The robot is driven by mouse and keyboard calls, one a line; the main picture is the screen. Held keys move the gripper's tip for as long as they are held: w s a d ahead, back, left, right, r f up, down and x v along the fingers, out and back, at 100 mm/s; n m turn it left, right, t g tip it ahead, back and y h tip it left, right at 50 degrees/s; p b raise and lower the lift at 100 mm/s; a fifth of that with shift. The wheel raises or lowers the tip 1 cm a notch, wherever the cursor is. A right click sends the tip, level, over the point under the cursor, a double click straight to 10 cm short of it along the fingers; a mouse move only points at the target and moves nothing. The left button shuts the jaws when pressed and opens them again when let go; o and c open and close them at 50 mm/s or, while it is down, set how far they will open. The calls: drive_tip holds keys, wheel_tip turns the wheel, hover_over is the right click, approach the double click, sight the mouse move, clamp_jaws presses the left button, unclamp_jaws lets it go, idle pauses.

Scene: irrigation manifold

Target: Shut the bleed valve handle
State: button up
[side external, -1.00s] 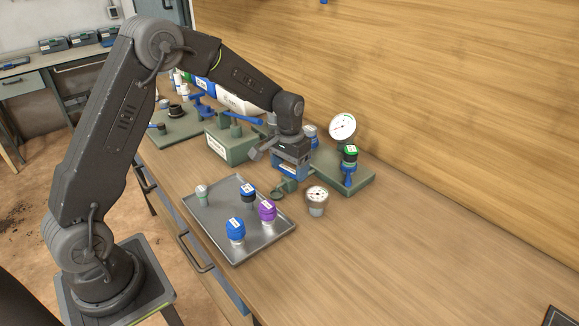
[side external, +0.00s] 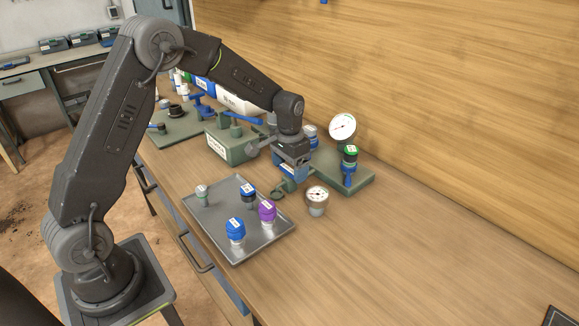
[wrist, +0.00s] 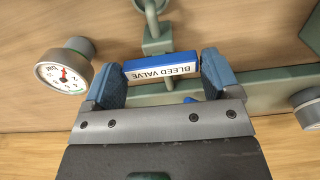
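The bleed valve handle (wrist: 161,70) is a blue bar with a white "BLEED VALVE" label, upside down in the wrist view. It lies crosswise in the picture over a grey-green valve body and pipe (wrist: 240,92). My gripper (wrist: 164,62) has its two blue fingers spread wide, one at each end of the handle. The ends come close to the fingers; I cannot tell whether they touch.
A loose gauge (side external: 317,200) stands just right of my gripper; one also shows in the wrist view (wrist: 64,75). A grey tray (side external: 212,217) holds several capped fittings. A green base (side external: 358,178) carries a dial gauge (side external: 342,127) and green-topped valve (side external: 350,157).

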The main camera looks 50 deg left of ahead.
drive_tip(key=o, duration=0.3)
wheel_tip(320, 180, up, 14)
idle(0.6)
drive_tip(key=s+d+r+t, duration=0.2)
drive_tip(key=s+d+r, duration=0.1)
drive_tip(key=s+r, duration=0.3)
drive_tip(key=s+d+t, duration=0.1)
drive_tip(key=s+d, duration=0.1)
drive_tip(key=s, duration=0.8)
drive_tip(key=s+d+f+t, duration=0.1)
drive_tip(key=s+d+t, duration=0.1)
drive_tip(key=s, duration=0.8)
drive_tip(key=shift+s+d+f+t, duration=0.3)
drive_tip(key=shift+s+d, duration=0.05)
drive_tip(key=shift+d, duration=0.35)
